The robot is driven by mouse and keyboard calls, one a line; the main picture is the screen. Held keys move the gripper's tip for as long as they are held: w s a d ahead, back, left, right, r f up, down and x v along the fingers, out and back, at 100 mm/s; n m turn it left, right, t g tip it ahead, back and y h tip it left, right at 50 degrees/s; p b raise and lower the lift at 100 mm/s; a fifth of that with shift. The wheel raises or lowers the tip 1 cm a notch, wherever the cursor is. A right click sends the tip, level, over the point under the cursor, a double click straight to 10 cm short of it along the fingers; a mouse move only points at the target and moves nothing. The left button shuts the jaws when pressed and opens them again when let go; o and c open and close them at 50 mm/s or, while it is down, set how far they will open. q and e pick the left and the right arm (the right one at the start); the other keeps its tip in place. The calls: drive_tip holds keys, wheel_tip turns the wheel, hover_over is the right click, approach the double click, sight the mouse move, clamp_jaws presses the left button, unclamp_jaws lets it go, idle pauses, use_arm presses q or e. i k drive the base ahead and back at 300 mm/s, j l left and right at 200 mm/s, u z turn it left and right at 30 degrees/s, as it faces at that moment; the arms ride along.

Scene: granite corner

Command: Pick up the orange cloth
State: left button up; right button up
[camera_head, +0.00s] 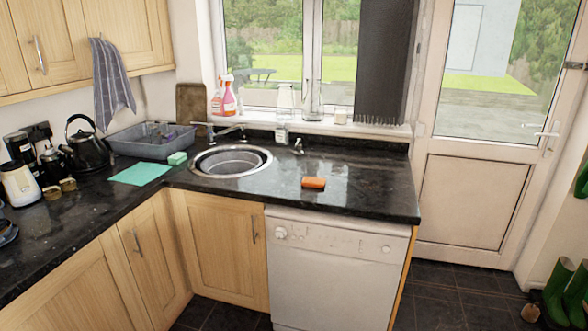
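The orange cloth (313,183) is a small, compact orange block shape on the dark granite counter (370,195). It lies right of the round sink (231,161), above the white dishwasher and behind the counter's front edge. Nothing covers it. Neither of my grippers shows in the head view, so I cannot see where they are relative to the cloth.
A turquoise cloth (140,173) and a green sponge (177,158) lie left of the sink. A grey dish tub (150,142) and black kettle (88,148) stand farther left. A tap (226,131) rises behind the sink. The counter around the orange cloth is clear.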

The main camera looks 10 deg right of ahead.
sight(307, 181)
drive_tip(key=i+j+z, duration=0.1)
drive_tip(key=i, duration=0.75)
drive_tip(key=i+j+z, duration=0.15)
drive_tip(key=i, duration=0.7)
